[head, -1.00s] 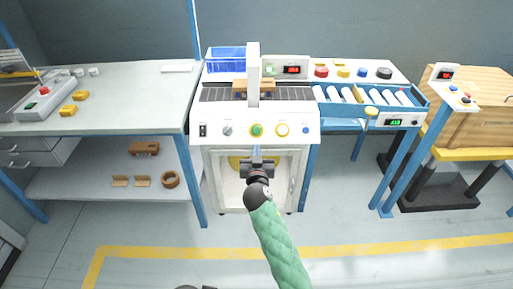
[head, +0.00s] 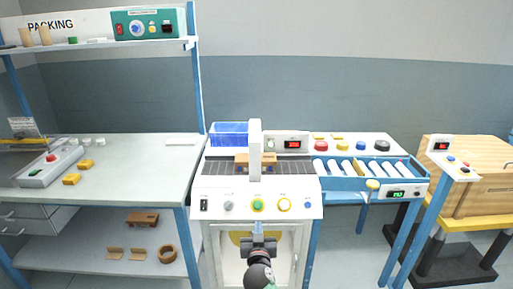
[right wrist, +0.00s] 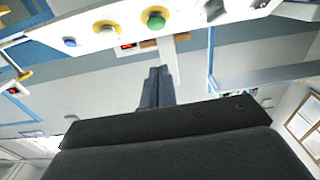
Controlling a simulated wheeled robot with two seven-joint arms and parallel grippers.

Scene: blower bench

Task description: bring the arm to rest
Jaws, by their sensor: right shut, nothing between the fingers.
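My right gripper (head: 258,243) is in front of the white machine (head: 215,212), below its panel of knobs and buttons. Its fingers are together with nothing between them. In the right wrist view the shut fingers (right wrist: 156,88) point toward the machine's panel (right wrist: 112,38), which shows upside down. A gap of floor and wall shows around the fingers there. My right arm shows only at the bottom edge of the head view. My left gripper is not in view.
A packing table (head: 120,185) with yellow blocks stands on the left. A blue-framed roller conveyor (head: 350,184) is on the right, beside a wooden crate (head: 480,190) on a stand. The floor between the conveyor and crate stand is partly open.

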